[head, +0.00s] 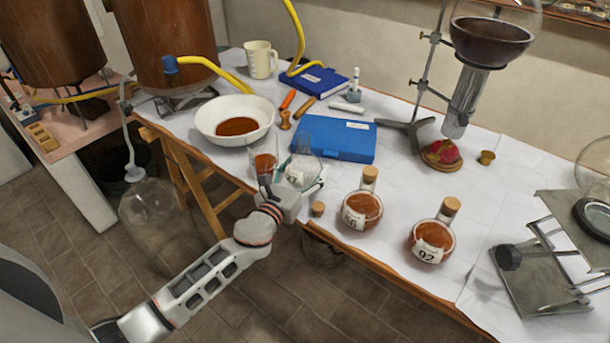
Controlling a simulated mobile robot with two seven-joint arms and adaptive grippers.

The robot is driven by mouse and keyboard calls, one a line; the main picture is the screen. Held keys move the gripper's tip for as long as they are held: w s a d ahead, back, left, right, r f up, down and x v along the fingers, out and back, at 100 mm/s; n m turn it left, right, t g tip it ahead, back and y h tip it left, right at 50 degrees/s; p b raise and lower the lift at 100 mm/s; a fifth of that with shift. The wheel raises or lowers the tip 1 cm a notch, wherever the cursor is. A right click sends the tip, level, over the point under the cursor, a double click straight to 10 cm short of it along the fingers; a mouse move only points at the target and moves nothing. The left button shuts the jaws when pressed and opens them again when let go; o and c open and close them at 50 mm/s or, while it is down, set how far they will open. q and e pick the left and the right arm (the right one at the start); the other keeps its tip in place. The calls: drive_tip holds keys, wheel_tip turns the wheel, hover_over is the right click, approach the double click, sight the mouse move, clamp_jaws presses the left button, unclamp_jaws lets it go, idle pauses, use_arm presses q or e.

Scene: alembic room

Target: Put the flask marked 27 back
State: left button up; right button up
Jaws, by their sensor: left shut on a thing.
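My left gripper (281,186) reaches over the table's front edge and is shut on a clear glass flask (303,168). The flask's pale label is partly hidden by the fingers, and I cannot read its number for sure. I cannot tell whether its base touches the table. Just left of it stands a glass beaker (264,162) with red-brown contents. To the right stand two round corked flasks with red-brown contents: one with a label I cannot read clearly (364,209) and one marked 92 (432,239). My right gripper is out of view.
A loose cork (318,209) lies near the front edge of the white-covered table (392,268). Behind the held flask are a blue case (335,138) and a white bowl (235,108). A metal stand (540,285) is at the right. Some cloth between the flasks and case is clear.

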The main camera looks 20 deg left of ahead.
use_arm(q)
drive_tip(key=shift+f, duration=0.8)
drive_tip(key=shift+r, duration=0.15)
drive_tip(key=shift+f, duration=0.2)
drive_tip(key=o, duration=1.6)
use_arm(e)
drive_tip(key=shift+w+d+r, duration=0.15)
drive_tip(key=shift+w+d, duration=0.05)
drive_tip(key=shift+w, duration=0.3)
